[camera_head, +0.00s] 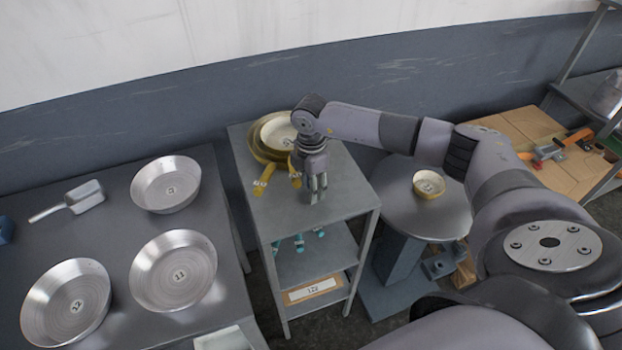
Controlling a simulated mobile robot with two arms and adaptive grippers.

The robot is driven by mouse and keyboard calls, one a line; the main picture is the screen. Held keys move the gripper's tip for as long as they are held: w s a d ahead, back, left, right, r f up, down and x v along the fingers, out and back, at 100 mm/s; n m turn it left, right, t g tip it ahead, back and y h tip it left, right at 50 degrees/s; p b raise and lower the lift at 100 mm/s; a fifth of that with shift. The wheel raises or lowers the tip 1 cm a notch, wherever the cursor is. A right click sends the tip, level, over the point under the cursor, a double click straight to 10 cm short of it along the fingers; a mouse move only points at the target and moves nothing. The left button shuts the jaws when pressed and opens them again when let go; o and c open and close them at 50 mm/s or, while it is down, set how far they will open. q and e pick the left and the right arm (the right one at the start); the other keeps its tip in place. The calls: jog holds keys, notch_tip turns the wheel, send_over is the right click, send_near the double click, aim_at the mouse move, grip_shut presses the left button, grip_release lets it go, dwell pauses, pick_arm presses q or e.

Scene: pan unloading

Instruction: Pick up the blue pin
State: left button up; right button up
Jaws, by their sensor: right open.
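Several small teal-blue pins (299,243) stand in a row on the middle shelf of the grey rack, partly hidden under its top shelf. I cannot tell which of them is the blue pin. My right gripper (318,191) points down over the front part of the rack's top shelf (335,178). It is open, with nothing seen between its fingers. The pins are lower than it, beneath the top shelf. My left gripper is not in view.
A table at left holds metal pans (173,270) and a scoop (84,196). A small bowl (429,184) sits on the round stand (448,219) at right.

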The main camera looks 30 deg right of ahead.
jog(key=shift+c, duration=0.2)
grip_shut()
dwell(0.4)
